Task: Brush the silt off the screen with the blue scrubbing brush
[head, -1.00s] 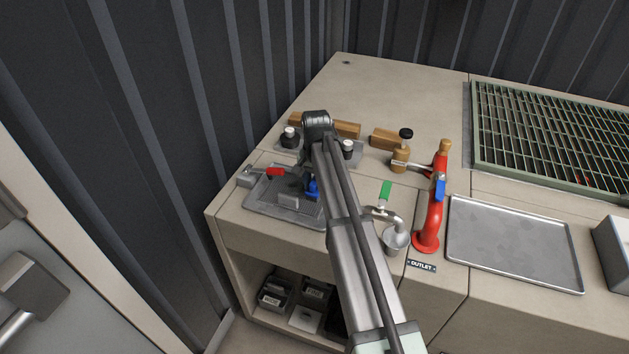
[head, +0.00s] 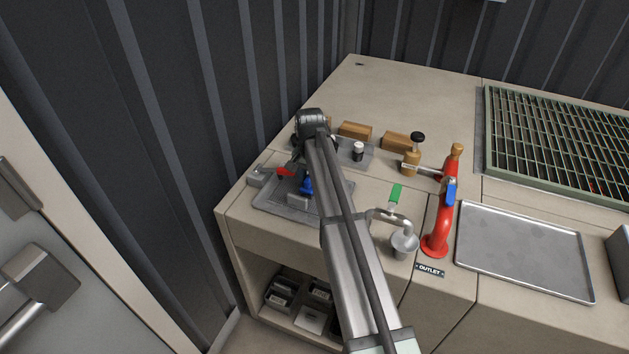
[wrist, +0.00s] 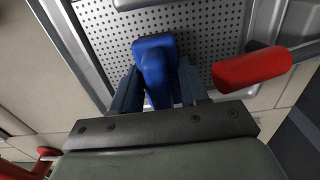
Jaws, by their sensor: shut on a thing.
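The blue scrubbing brush (wrist: 156,62) is between the two fingers of my gripper (wrist: 160,88) in the wrist view. My gripper is shut on it. In the head view the blue brush (head: 306,185) shows beside my arm, over the metal tray on the left of the counter. The screen (wrist: 212,35) is a grey perforated plate under the brush. It also shows in the head view (head: 275,196), partly hidden by my arm. I cannot tell whether the bristles touch the screen. No silt can be clearly made out.
A red-handled lever (wrist: 252,68) lies close to the right of my gripper; it also shows in the head view (head: 285,171). A green-handled tap (head: 396,194), a red outlet pipe (head: 437,225) and an empty tray (head: 525,250) stand to the right. A corrugated wall is at left.

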